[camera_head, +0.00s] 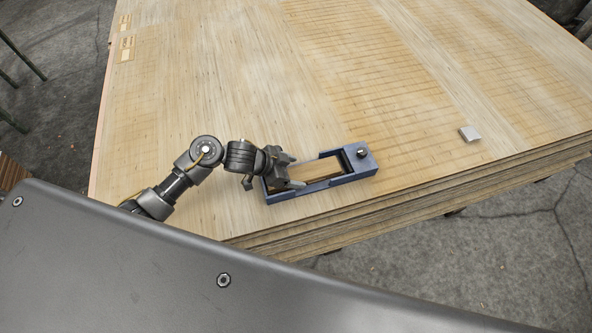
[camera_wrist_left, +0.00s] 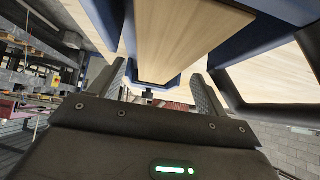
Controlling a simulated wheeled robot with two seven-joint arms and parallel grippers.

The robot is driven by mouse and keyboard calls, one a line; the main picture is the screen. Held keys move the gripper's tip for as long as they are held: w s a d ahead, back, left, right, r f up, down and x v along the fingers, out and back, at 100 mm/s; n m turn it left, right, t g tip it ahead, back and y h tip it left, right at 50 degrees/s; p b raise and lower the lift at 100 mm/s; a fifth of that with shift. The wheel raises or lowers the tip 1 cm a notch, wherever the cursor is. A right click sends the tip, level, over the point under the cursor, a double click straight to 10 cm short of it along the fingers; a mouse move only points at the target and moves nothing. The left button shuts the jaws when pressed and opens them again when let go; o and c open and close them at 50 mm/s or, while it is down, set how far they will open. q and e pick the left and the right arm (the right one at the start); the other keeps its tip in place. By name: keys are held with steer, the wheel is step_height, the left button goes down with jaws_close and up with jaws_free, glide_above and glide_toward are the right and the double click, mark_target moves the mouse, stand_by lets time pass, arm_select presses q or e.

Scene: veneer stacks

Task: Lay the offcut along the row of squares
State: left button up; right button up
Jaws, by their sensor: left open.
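A wooden strip, which looks like the offcut (camera_head: 318,176), lies inside a blue open frame (camera_head: 335,183) near the front edge of the veneer stack. My left gripper (camera_head: 290,172) is at the left end of the frame, its fingers open. In the left wrist view the pale strip (camera_wrist_left: 180,40) reaches down between the two spread fingers (camera_wrist_left: 160,88), with a gap on each side, and blue frame walls run beside it. Several small tan squares (camera_head: 127,42) sit in a row at the far left of the top sheet. My right gripper is not in view.
The veneer stack (camera_head: 250,80) has a wide bare top. A small pale grey block (camera_head: 469,133) lies near its right edge. A dark knob (camera_head: 362,153) stands on the frame's right end. Concrete floor (camera_head: 500,235) lies beyond the stack's front edge.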

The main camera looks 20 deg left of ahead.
arm_select(q)
steer(key=p+v, duration=0.1)
steer(key=v, duration=0.9)
steer(key=shift+s+a+r, duration=0.1)
steer(key=shift+a+r, duration=0.1)
steer(key=shift+r, duration=0.05)
